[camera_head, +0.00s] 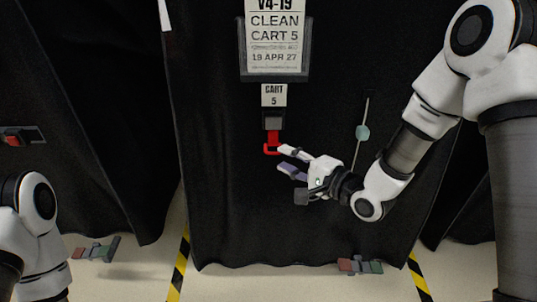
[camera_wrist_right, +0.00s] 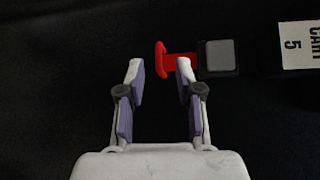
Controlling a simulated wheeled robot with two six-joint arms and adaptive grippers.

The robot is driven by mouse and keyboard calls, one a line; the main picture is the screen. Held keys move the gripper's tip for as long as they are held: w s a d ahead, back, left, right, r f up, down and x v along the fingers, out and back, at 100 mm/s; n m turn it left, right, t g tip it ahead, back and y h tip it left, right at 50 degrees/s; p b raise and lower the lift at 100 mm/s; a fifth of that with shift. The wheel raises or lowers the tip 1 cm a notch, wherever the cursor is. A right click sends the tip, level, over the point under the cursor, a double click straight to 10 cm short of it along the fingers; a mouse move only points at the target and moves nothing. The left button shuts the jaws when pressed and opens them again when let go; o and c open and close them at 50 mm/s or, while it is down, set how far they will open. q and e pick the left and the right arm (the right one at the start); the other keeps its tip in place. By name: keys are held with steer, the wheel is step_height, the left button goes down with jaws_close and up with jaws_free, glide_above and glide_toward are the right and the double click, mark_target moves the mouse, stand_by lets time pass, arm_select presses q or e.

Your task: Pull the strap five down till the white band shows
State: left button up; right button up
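The red strap (camera_head: 271,147) of cart 5 hangs as a short loop from a dark buckle (camera_head: 273,121) with a grey face, under the "CART 5" label (camera_head: 274,95). In the right wrist view the strap (camera_wrist_right: 177,62) shows a red pull end beside the buckle (camera_wrist_right: 218,58). No white band shows on it. My right gripper (camera_head: 285,160) is open, just right of and below the strap's end. In the right wrist view the gripper (camera_wrist_right: 159,75) has its fingers apart, with the pull end just past the fingertips. My left gripper is out of view.
A black cover drapes the cart, with a "CLEAN CART 5" sign (camera_head: 277,38) above. A cord with a pale green toggle (camera_head: 362,132) hangs right of the strap. Another red strap (camera_head: 14,138) is at far left. Floor pedals (camera_head: 360,266) lie below.

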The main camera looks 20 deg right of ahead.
mark_target(273, 154)
steer(key=x, duration=0.2)
steer(key=b+x, duration=0.1)
steer(key=x, duration=0.1)
steer(key=shift+w+a+f, duration=0.1)
steer(key=shift+w+f, duration=0.15)
steer(key=shift+w, duration=0.05)
steer(key=shift+w+a+r, duration=0.1)
steer(key=shift+w, duration=0.15)
jaws_close()
step_height(273, 154, down, 11)
steer(key=shift+s+r+b, duration=0.1)
steer(key=shift+b, duration=1.05)
